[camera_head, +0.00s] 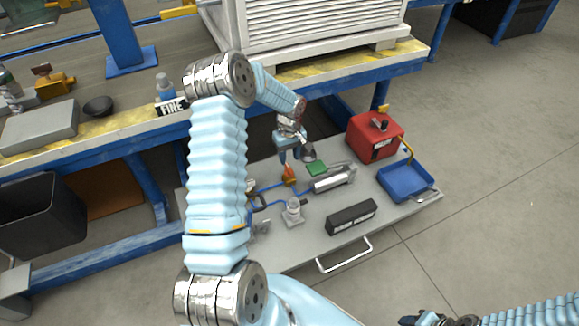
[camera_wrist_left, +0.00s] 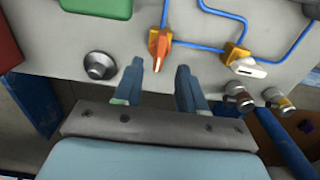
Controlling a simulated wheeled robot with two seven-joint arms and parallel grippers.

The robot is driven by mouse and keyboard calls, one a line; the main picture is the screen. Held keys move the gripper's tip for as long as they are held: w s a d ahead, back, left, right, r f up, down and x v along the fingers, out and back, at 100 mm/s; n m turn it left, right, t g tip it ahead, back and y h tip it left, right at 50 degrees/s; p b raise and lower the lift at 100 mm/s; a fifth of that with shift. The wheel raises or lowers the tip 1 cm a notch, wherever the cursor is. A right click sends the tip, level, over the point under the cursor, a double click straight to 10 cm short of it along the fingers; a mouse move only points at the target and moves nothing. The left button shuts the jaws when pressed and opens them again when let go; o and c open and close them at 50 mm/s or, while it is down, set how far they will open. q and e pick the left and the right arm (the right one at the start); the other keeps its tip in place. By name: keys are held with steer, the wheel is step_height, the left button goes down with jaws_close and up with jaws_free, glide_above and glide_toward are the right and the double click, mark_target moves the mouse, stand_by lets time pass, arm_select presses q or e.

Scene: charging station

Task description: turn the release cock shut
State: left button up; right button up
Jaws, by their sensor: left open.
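A cock with an orange-red handle on a yellow body (camera_wrist_left: 159,42) sits on the grey panel with blue tubing; it also shows in the head view (camera_head: 289,174). Its handle points toward my gripper, roughly in line with the tube above it. A second yellow cock with a white handle (camera_wrist_left: 243,62) sits to its right. No label tells which is the release cock. My left gripper (camera_wrist_left: 159,69) is open, its fingertips either side of the orange handle's near end, with no clear contact. My right gripper (camera_head: 432,318) is partly in view at the bottom edge; its jaws are unclear.
A round metal knob (camera_wrist_left: 100,65) is left of the fingers, and two metal fittings (camera_wrist_left: 238,96) are to the right. The grey tray (camera_head: 300,245) also carries a red box (camera_head: 366,138), a blue dish (camera_head: 400,183) and a black block (camera_head: 351,217). A bench stands behind.

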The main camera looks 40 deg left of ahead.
mark_target(289, 168)
arm_select(q)
step_height(289, 168, down, 6)
steer(key=shift+r, duration=0.1)
jaws_close()
stand_by(0.4)
